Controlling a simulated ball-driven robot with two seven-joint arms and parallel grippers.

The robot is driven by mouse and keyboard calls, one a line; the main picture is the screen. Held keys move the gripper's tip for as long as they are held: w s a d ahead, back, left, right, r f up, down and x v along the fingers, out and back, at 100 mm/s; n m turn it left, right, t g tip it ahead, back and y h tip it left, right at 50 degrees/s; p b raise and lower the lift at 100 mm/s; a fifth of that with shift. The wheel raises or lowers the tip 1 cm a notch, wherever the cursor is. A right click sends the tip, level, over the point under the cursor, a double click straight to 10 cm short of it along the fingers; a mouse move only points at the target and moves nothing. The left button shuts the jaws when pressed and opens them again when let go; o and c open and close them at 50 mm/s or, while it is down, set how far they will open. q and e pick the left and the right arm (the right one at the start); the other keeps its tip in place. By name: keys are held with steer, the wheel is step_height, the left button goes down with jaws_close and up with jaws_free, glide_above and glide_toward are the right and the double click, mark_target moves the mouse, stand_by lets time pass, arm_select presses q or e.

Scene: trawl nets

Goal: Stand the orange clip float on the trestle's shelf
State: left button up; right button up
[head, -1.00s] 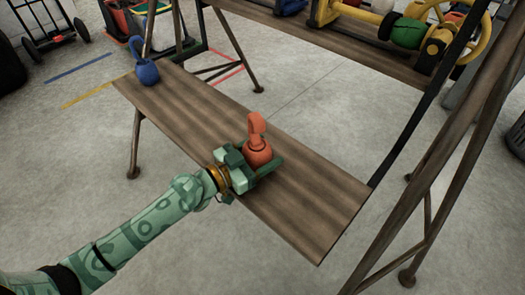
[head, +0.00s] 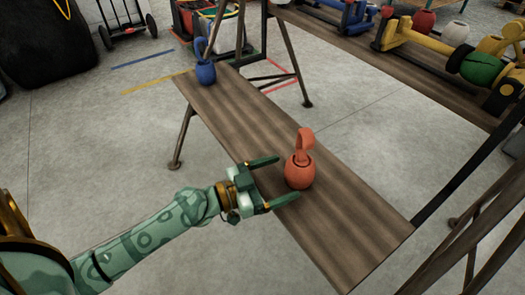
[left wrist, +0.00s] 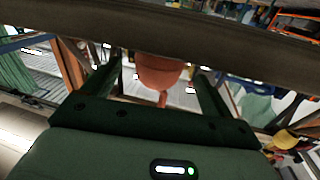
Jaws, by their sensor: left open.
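The orange clip float (head: 300,171) stands upright on the trestle's wooden shelf (head: 350,215), near its middle, with its clip on top. It also shows in the left wrist view (left wrist: 158,72), ahead of the jaws and partly between the finger ends. My left gripper (head: 272,182) is open and empty, just left of the float, with its fingers pointing at it and a gap to it. A blue clip float (head: 206,74) stands at the shelf's far left end. My right gripper is not in view.
The trestle's upper board (head: 380,60) carries yellow gear, a green float (head: 481,67) and several other floats. Trestle legs (head: 183,137) stand beside the shelf. The shelf between the blue and orange floats is clear, as is its near right end.

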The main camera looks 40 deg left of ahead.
arm_select(q)
steer(key=shift+v, duration=2.25)
